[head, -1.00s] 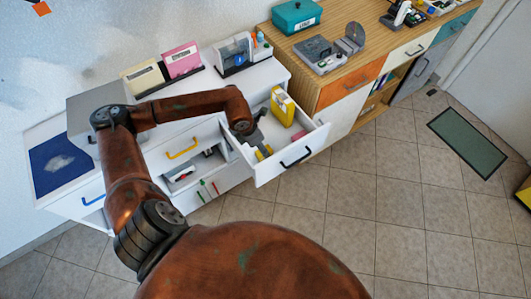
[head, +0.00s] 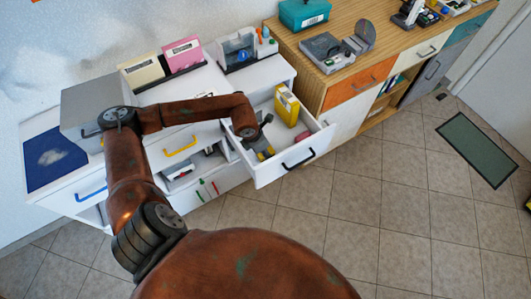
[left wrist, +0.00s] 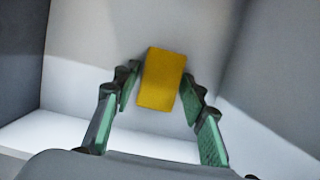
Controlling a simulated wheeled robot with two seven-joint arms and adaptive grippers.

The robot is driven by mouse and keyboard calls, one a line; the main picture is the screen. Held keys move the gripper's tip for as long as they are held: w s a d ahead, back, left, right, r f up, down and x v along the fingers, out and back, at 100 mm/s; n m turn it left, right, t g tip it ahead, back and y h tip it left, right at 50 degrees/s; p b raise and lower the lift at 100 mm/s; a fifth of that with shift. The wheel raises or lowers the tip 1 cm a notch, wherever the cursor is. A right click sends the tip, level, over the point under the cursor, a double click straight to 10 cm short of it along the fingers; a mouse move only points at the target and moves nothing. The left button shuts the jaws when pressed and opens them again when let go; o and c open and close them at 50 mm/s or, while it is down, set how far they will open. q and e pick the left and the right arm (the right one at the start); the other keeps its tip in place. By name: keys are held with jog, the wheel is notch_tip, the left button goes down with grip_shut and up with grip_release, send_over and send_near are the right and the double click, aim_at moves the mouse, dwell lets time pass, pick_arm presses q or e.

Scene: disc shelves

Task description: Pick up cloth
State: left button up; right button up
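A yellow rectangular piece, which looks like the cloth (left wrist: 163,79), lies inside the open white drawer (head: 262,177). In the left wrist view it sits between the two green-padded fingers of my left gripper (left wrist: 160,95), with a gap visible near the right finger. In the head view my left gripper (head: 260,146) is down in the drawer, and a bit of yellow shows at its fingers. The gripper is open; I cannot tell whether a finger touches the piece. My right gripper is not in view.
A yellow container (head: 287,107) stands in the drawer behind the gripper. The drawer's front has a dark handle (head: 298,160). A grey box (head: 92,110) and holders stand on the white cabinet. The wooden cabinet (head: 343,65) adjoins at right. The tiled floor in front is clear.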

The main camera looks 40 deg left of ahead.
pick_arm(q)
jog(key=c, duration=0.7)
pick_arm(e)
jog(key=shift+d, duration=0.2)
